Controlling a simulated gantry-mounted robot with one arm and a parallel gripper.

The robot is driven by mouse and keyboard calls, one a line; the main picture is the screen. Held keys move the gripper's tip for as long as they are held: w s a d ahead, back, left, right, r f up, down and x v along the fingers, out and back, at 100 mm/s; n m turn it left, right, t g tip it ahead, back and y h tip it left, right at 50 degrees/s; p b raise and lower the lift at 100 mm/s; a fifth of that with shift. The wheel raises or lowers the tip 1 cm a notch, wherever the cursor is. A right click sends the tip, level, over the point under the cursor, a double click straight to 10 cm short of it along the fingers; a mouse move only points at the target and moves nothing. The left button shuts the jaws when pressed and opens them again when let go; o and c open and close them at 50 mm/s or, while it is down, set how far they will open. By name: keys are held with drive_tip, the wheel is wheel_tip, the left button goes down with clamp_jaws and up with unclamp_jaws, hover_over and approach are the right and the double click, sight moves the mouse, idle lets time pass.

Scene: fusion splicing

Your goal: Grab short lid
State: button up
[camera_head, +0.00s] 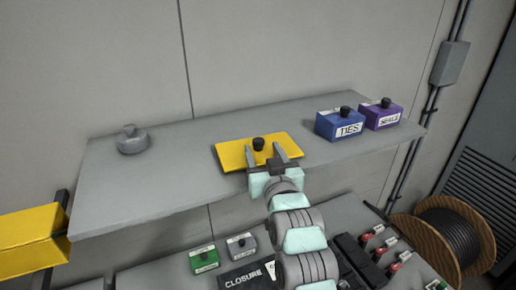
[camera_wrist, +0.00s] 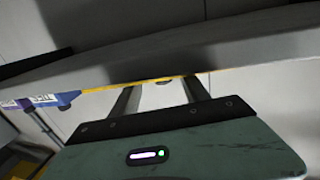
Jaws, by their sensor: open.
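A flat yellow lid (camera_head: 232,156) with a black knob (camera_head: 258,144) lies on the grey shelf (camera_head: 185,175). Which item the task calls the short lid is not marked; this yellow one is nearest my gripper. My gripper (camera_head: 264,152) is open at the shelf's front edge, its two fingers pointing towards the knob, one on either side of its line. In the wrist view, the spread fingers (camera_wrist: 161,86) reach towards the shelf edge, with nothing seen between them. Only a thin yellow strip of the lid (camera_wrist: 140,84) shows there; the knob's exact gap to the fingers is unclear.
A grey round knobbed piece (camera_head: 132,140) sits at the shelf's left. Blue TIES (camera_head: 338,126) and purple SEALS (camera_head: 382,114) boxes stand at the right. A yellow block (camera_head: 30,240) is at far left. Below are a lower bench with small boxes and a cable reel (camera_head: 450,235).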

drive_tip(key=shift+x, duration=1.15)
drive_tip(key=w, duration=0.1)
drive_tip(key=w+a+r+p, duration=0.1)
drive_tip(key=w+p, duration=0.1)
drive_tip(key=w, duration=0.1)
drive_tip(key=shift+a+r, duration=0.2)
drive_tip(key=shift+w+f, duration=0.1)
drive_tip(key=shift+w, duration=0.2)
drive_tip(key=shift+c, duration=0.3)
clamp_jaws()
